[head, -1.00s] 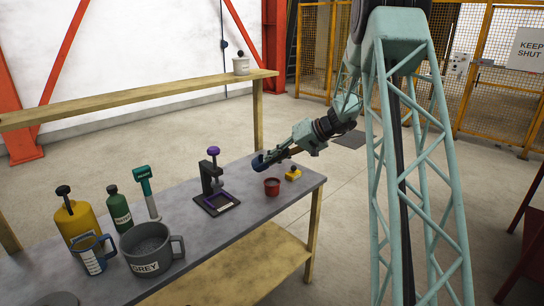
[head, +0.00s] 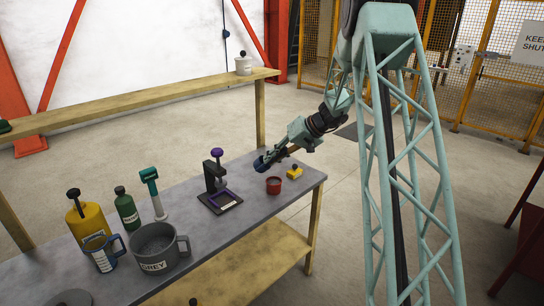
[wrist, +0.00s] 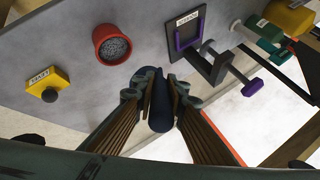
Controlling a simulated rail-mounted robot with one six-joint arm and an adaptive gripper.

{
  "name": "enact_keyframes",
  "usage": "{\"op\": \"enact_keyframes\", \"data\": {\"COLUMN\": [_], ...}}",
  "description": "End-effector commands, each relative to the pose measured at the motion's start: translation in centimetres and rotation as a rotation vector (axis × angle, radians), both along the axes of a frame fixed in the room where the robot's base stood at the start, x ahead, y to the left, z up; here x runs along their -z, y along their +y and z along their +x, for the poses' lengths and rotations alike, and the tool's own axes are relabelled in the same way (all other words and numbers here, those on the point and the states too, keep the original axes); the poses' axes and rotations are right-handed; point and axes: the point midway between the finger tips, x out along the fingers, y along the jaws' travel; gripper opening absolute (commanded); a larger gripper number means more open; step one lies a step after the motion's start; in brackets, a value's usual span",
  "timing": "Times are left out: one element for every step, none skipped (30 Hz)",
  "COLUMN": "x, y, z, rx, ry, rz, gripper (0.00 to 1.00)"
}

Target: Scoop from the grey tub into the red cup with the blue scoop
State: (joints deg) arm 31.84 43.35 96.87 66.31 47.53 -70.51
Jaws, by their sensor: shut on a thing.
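My gripper (wrist: 155,105) is shut on the blue scoop (wrist: 161,108), whose dark blue shape lies between the fingers in the wrist view. In the head view the scoop (head: 263,163) hangs tilted down above the table, just behind and left of the red cup. The red cup (head: 273,185) stands upright near the table's right end. In the wrist view the cup (wrist: 97,40) has grey grains inside. The grey tub (head: 153,266) with a side handle and a GREY label stands at the table's front left. I cannot tell whether the scoop bowl holds anything.
A small press (head: 212,178) with a purple knob stands between tub and cup. A yellow canister (head: 82,218), green bottle (head: 127,211), green-headed tool (head: 155,192) and blue-handled jug (head: 103,258) crowd the left.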

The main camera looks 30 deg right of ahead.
Motion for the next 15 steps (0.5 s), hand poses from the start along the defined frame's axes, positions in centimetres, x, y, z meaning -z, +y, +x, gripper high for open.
{"op": "enact_keyframes", "data": {"x": [-0.33,-0.35,-0.36,-0.37,-0.38,-0.39,-0.39,-0.4,-0.4,-0.41,-0.4,-0.4,-0.4,-0.4,-0.41], "y": [0.06,0.07,0.08,0.08,0.08,0.1,0.11,0.13,0.15,0.16,0.18,0.19,0.19,0.2,0.23], "z": [0.06,0.08,0.11,0.13,0.15,0.16,0.18,0.19,0.2,0.21,0.23,0.25,0.27,0.3,0.33], "rx": [0.0,0.0,0.001,0.001,0.001,0.001,0.0,0.0,0.0,0.0,0.0,0.001,0.001,0.001,0.001], "ry": [0.004,0.006,0.009,0.012,0.015,0.018,0.02,0.023,0.026,0.029,0.032,0.035,0.037,0.039,0.042], "rz": [-0.003,-0.005,-0.008,-0.01,-0.013,-0.016,-0.018,-0.021,-0.023,-0.026,-0.028,-0.031,-0.034,-0.035,-0.039], "gripper": [0.0,0.0,0.0,0.0,0.0,0.0,0.0,0.0,0.0,0.0,0.0,0.0,0.0,0.0,0.0]}}
